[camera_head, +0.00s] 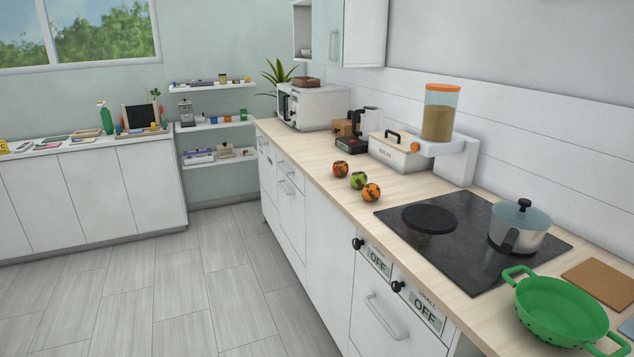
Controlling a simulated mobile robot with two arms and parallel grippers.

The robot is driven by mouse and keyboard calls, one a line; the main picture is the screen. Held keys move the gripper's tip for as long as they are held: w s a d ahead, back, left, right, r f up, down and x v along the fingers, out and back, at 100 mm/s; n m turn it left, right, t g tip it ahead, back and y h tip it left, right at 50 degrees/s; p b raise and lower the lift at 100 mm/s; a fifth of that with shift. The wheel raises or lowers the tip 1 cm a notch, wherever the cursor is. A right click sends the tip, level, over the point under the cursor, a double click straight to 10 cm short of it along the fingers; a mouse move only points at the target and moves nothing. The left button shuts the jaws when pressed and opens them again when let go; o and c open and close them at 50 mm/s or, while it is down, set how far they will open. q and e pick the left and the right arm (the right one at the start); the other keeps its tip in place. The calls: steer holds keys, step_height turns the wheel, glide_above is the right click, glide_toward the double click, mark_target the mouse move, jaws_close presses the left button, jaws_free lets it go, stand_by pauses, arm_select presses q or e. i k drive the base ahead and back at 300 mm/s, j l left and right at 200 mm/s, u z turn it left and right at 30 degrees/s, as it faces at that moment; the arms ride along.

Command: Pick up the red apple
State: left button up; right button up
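The red apple (340,169) sits on the wooden counter (313,177), with dark patches on its skin. It is the farthest of three round fruits in a short row near the counter's front edge. Nothing covers the red apple. Neither of my grippers shows in this view.
Right of the fruits stand a white bread box (398,154) and a dispenser (441,112). A black coffee maker (352,143) and a microwave (318,108) are behind. A stove (465,240) with a pot (518,228) and a green colander (560,312) are nearer. The floor (180,290) at left is clear.

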mark_target(339, 168)
steer(key=i+j+z, duration=0.15)
steer(key=z, duration=0.3)
steer(key=i+j+z, duration=0.2)
steer(key=z, duration=1.05)
steer(key=j+u, duration=0.1)
steer(key=u, duration=1.35)
